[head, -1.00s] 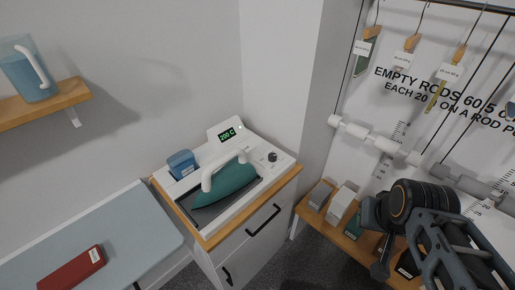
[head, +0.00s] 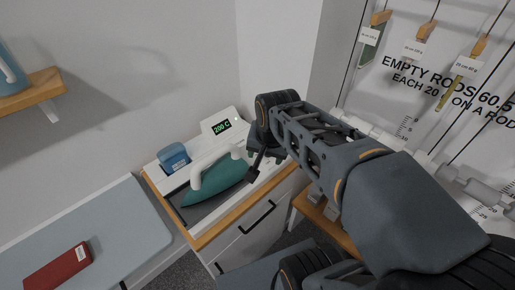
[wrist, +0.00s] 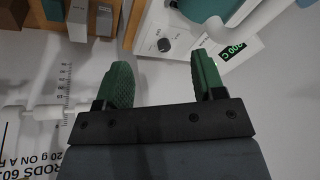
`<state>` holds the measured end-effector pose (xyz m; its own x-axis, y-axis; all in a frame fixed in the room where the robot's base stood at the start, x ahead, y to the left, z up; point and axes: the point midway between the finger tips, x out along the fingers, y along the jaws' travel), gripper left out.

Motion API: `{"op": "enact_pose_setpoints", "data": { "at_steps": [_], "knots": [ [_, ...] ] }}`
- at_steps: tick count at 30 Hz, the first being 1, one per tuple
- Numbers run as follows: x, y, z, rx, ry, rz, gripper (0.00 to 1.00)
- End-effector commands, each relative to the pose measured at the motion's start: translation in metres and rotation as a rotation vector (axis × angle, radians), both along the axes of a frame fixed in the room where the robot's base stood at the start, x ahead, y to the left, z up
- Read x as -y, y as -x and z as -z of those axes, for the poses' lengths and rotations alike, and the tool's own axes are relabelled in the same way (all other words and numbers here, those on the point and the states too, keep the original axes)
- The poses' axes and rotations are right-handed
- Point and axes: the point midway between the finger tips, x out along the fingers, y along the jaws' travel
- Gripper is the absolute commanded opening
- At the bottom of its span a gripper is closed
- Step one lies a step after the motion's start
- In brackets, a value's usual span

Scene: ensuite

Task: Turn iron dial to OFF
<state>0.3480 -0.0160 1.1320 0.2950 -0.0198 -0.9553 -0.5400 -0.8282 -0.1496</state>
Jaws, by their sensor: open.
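The iron station (head: 203,239) is a white-topped cabinet with a teal iron (head: 222,182) lying on it. Its small display (head: 221,127) reads 200 C in green. The dial (wrist: 164,45) is a small dark round knob on a white panel with markings around it, seen in the wrist view; in the head view my arm hides it. My gripper (wrist: 165,78) is open, its two green-padded fingers apart and empty. In the wrist view the dial appears beyond the fingertips, roughly between them. In the head view my gripper (head: 258,164) is over the right side of the station.
A blue cup-like container (head: 174,158) stands behind the iron. The iron's white handle (head: 208,165) rises left of my gripper. An ironing board (head: 110,215) with a red block (head: 58,268) is at the left. A wall corner is close behind, and hanging rods (head: 490,195) are at the right.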

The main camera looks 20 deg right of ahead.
Motion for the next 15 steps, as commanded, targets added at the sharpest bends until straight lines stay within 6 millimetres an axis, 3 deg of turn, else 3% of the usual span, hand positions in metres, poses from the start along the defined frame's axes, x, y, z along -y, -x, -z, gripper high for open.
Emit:
{"op": "enact_pose_setpoints", "data": {
  "at_steps": [9, 15],
  "knots": [
    [0.037, -0.093, 0.006, -0.125, -0.240, 1.089, 0.63],
    [0.061, -0.134, 0.022, -0.155, -0.305, 1.651, 0.63]
  ]
}}
